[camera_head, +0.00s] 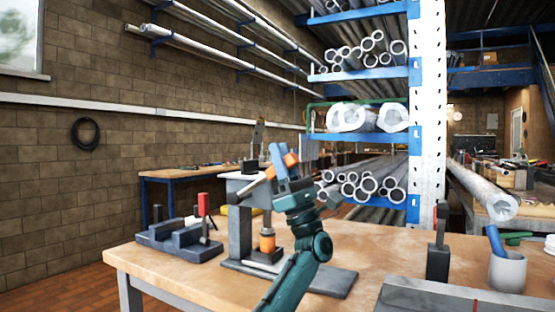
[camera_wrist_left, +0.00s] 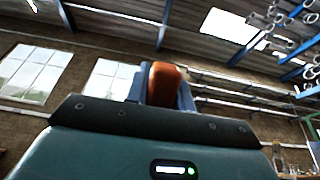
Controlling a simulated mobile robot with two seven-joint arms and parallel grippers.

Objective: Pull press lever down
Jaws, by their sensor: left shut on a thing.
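The press (camera_head: 239,230) stands on the wooden workbench, with a grey upright column, a pale head on top and a dark base plate. Its lever has an orange grip (camera_head: 291,159), up at the head's right side. My left gripper (camera_head: 282,163) is shut on this orange grip. In the left wrist view the orange grip (camera_wrist_left: 166,86) sits between my fingers and partly hides them. An orange cylindrical part (camera_head: 267,242) stands on a dark block under the press head. My left arm covers part of the press base. My right gripper is not in view.
A pipe rack (camera_head: 425,120) stands behind.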

